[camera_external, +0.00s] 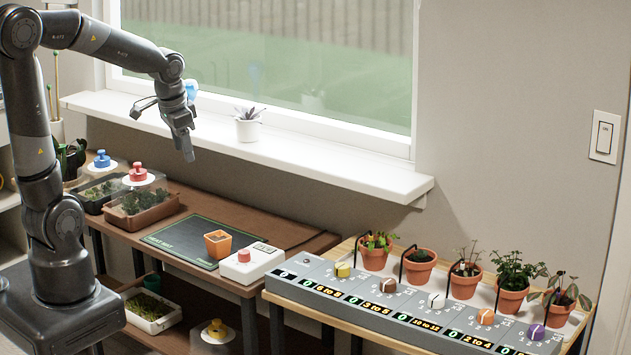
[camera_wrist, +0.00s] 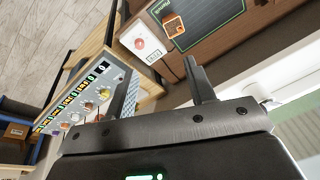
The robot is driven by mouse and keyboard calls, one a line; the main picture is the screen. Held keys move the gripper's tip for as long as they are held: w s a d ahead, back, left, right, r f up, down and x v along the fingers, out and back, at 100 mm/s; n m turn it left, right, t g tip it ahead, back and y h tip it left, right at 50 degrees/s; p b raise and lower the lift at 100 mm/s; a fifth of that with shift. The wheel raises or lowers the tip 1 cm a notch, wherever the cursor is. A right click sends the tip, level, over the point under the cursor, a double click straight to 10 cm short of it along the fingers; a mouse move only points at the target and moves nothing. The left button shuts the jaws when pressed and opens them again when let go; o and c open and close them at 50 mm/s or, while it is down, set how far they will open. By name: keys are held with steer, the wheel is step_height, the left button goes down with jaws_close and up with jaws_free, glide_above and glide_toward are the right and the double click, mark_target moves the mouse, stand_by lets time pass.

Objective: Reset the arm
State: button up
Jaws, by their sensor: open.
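My gripper (camera_external: 166,128) is in the air in front of the window sill, above the brown bench, with its fingers hanging down. In the wrist view my gripper (camera_wrist: 165,90) has its two fingers spread well apart. Nothing is between them. My arm rises from its base at the left and bends over to the right. The gripper is clear of the bench, the sill and the pots.
A white plant pot (camera_external: 248,127) stands on the sill (camera_external: 330,145). The bench holds covered trays (camera_external: 143,205), an orange pot (camera_external: 217,243) on a dark mat (camera_external: 180,238) and a white box with a red knob (camera_external: 250,262). Right, several potted plants stand behind a grey dial panel (camera_external: 360,285).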

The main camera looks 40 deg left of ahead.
steer(key=s+a+r+n+t, duration=0.1)
steer(key=s+a+r+n, duration=0.1)
steer(key=s, duration=0.4)
steer(key=s+a+r+n+t, duration=0.1)
steer(key=s+a+r+n, duration=0.1)
steer(key=s, duration=0.4)
steer(key=shift+s+a+r+n+t, duration=0.3)
steer(key=shift+r+t, duration=0.1)
steer(key=shift+r, duration=0.35)
stand_by(1.7)
